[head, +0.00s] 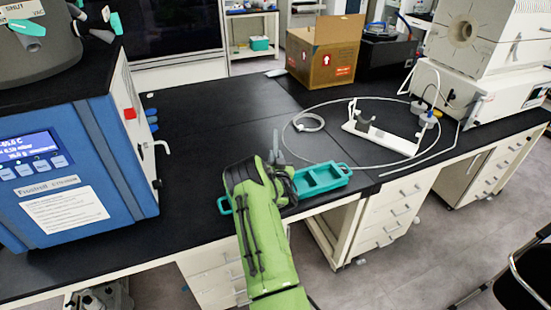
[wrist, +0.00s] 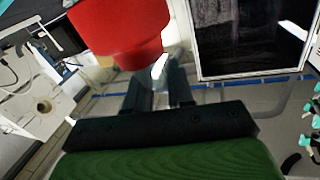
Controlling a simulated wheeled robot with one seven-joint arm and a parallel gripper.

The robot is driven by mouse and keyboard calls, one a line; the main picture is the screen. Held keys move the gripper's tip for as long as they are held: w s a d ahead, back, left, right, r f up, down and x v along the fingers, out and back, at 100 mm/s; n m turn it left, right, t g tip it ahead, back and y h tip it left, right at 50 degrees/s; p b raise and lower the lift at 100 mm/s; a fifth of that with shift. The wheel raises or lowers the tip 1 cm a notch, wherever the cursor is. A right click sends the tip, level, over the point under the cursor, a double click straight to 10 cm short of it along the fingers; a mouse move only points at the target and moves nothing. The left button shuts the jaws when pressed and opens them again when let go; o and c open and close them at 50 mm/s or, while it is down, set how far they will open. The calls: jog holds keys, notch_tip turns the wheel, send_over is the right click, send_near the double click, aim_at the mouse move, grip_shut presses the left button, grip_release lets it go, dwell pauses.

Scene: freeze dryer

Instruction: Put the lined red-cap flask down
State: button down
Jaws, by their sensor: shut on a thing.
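My gripper (wrist: 160,88) is shut on the red-cap flask in the wrist view. The flask's large red cap (wrist: 118,32) fills the top left there, and some clear glass shows near the fingers. Whether the flask is lined cannot be made out. In the head view my green arm reaches over the bench's front edge, and my gripper (head: 276,150) is mostly behind its own wrist. The flask cannot be made out in that view. A teal tray (head: 345,170) with open compartments lies under and to the right of my wrist, its left part hidden.
The blue freeze dryer (head: 118,150) stands at the left, with small valves on its side. A white stand (head: 385,138) with looped tubing is at the right. A cardboard box (head: 322,55) sits at the back. The black bench top (head: 200,125) between the dryer and my gripper is clear.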

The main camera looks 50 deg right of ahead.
jog(key=shift+f, duration=0.15)
jog(key=c, duration=1)
grip_release()
